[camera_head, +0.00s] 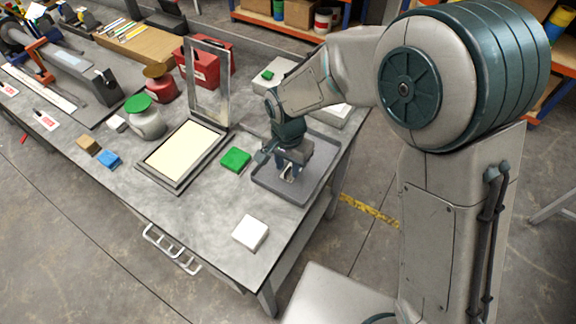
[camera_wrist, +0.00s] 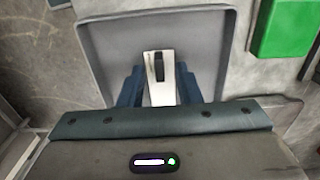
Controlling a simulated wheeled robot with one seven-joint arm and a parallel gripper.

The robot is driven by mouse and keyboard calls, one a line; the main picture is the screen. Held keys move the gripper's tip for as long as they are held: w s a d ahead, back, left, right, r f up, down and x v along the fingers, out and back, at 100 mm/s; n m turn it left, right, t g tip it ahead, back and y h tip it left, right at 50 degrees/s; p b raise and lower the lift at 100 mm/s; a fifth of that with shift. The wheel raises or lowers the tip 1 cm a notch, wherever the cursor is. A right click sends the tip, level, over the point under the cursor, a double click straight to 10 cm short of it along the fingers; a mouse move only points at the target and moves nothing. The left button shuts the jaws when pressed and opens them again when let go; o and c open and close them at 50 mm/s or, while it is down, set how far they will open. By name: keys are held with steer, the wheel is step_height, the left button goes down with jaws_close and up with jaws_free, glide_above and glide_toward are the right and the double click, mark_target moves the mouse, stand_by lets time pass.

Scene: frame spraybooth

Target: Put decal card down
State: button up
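The decal card is a narrow white card with a dark mark (camera_wrist: 152,60). In the wrist view it sits between the two blue fingers of my gripper (camera_wrist: 160,88), which meet its side edges. In the head view my gripper (camera_head: 291,163) points down over a grey shallow tray (camera_head: 265,183) at the table's right side, with the card (camera_head: 288,176) showing at its fingertips. The tray also fills the middle of the wrist view (camera_wrist: 107,50). I cannot tell whether the card touches the tray floor. The card's lower part is hidden by my gripper's body in the wrist view.
A green block (camera_head: 235,159) lies left of the tray and a white block (camera_head: 250,232) in front of it. A framed screen (camera_head: 183,155) with a raised glass panel stands further left. White boxes (camera_head: 284,75) stand behind the tray. The front middle of the table is clear.

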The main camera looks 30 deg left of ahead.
step_height(320, 180, up, 11)
steer(key=shift+b, duration=0.4)
steer(key=shift+d+r, duration=0.1)
steer(key=w+d+r+t, duration=0.1)
steer(key=w+d+r, duration=0.1)
steer(key=d, duration=0.7)
steer(key=w+d+r, duration=0.1)
steer(key=d+r, duration=0.2)
steer(key=d, duration=0.5)
steer(key=s+d+t, duration=0.1)
steer(key=s+d, duration=0.3)
steer(key=d, duration=0.5)
steer(key=s+d+n+t, duration=0.1)
steer(key=s+d, duration=0.3)
steer(key=d, duration=0.5)
steer(key=shift+s+d+f, duration=0.2)
steer(key=shift+d+f, duration=0.1)
